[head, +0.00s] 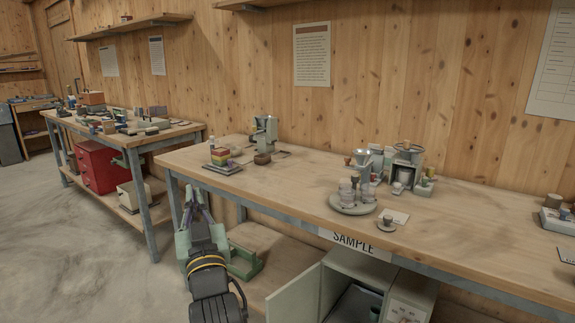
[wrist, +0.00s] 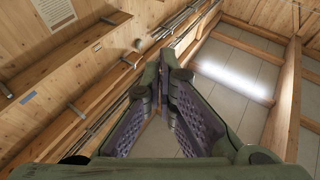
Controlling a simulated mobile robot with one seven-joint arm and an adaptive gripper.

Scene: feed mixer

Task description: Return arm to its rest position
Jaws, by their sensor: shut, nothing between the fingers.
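My gripper (head: 191,196) shows in the head view in front of the near bench, at the lower left of its top, pointing upward. In the wrist view my gripper (wrist: 165,62) has its two fingertips together, with nothing between them. The fingers are green with purple ridged inner pads. The wrist view looks up at the wooden wall and the ceiling. My gripper is clear of the objects on the bench.
The near bench (head: 300,190) holds a stack of coloured blocks (head: 221,157), a grey-green device (head: 265,136) and a round tray (head: 352,209) of jars. An open cabinet (head: 295,296) stands below the SAMPLE sign (head: 355,244). Another bench (head: 150,142) stands at left. Floor at left is clear.

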